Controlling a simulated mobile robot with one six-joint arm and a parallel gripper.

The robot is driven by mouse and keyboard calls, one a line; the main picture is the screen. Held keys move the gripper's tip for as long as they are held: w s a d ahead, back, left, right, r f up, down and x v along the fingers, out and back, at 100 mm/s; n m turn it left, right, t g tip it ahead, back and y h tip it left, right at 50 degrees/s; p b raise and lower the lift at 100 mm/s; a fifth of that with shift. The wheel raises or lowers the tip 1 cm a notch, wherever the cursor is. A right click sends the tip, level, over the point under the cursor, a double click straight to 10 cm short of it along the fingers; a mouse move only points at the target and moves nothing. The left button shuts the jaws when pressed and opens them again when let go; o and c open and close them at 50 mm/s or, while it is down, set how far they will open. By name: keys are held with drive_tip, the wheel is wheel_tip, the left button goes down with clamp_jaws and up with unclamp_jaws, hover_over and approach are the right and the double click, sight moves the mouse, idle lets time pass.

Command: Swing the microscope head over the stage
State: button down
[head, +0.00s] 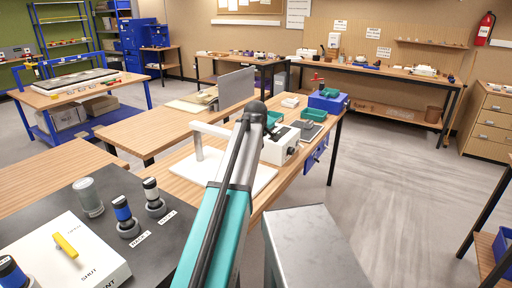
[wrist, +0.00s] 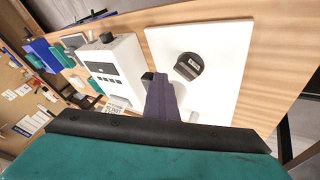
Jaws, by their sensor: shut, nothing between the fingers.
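The microscope stand has a white flat base (head: 255,177), a white post (head: 198,142) and a pale horizontal arm (head: 212,130). In the head view this arm runs right until my own arm hides it; the microscope head cannot be made out. The wrist view shows the white base (wrist: 232,50) from above, with a dark round labelled piece (wrist: 188,66) on it, apparently the stage. My gripper (wrist: 152,80) is shut and empty, a dark bar reaching over the edge of the base. It does not visibly touch the dark round piece.
A white box-shaped device (head: 279,147) stands beside the base, also in the wrist view (wrist: 112,68). Beyond it are teal trays (head: 313,114) and a blue bin (head: 327,100). A grey upright panel (head: 236,88) stands behind. Knobbed cylinders (head: 123,214) stand on the near dark bench.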

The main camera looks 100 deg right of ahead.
drive_tip(key=shift+s+d+r, duration=0.35)
drive_tip(key=shift+s+r, duration=0.05)
drive_tip(key=shift+s, duration=0.25)
drive_tip(key=w+a+r+b, duration=0.1)
drive_tip(key=w+a+r, duration=0.3)
drive_tip(key=a+r, duration=0.3)
drive_tip(key=a, duration=0.2)
drive_tip(key=shift+w+a, duration=0.2)
drive_tip(key=shift+a, duration=0.1)
drive_tip(key=shift+r, duration=0.1)
idle(0.6)
